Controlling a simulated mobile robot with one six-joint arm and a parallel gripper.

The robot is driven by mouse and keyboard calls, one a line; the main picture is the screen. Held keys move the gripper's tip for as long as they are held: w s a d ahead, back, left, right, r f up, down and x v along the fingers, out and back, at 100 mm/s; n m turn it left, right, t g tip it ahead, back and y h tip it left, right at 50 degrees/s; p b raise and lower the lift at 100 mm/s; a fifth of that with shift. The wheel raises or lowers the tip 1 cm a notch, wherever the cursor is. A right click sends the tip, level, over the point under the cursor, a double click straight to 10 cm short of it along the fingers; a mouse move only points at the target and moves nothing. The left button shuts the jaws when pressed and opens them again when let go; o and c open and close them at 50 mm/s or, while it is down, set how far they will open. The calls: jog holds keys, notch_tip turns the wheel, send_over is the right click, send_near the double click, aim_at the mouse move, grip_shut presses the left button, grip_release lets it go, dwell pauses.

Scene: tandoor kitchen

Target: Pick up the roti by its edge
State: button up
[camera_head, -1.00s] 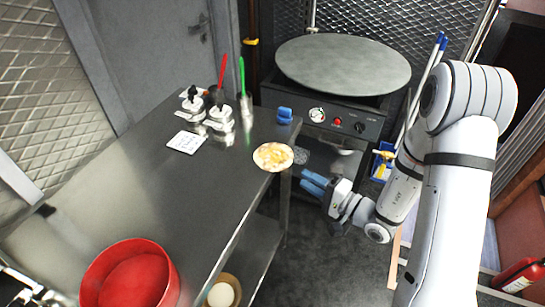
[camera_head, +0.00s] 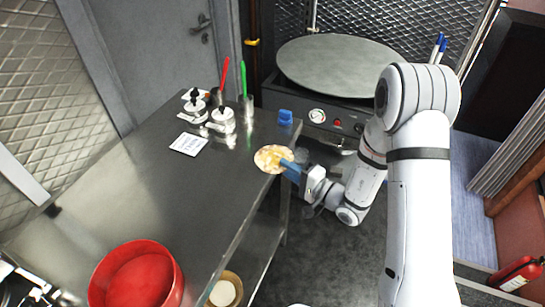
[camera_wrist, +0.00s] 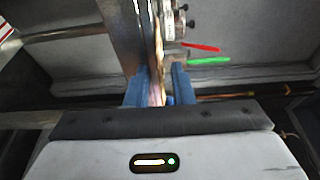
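The roti (camera_head: 268,156), a round pale flatbread with yellow-brown patches, lies at the right edge of the steel table, partly past that edge. My gripper (camera_head: 287,166) is at the roti's right edge, its blue fingers level with it. In the wrist view the roti (camera_wrist: 157,45) shows nearly edge-on as a thin tan strip running between the two blue fingers of my gripper (camera_wrist: 160,82). The fingers stand apart with a gap, one on each side of the strip. I see no clear grip on it.
A large round griddle (camera_head: 340,65) stands behind. The table around the roti is clear.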

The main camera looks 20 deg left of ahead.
grip_shut()
jog(key=shift+r, duration=0.1)
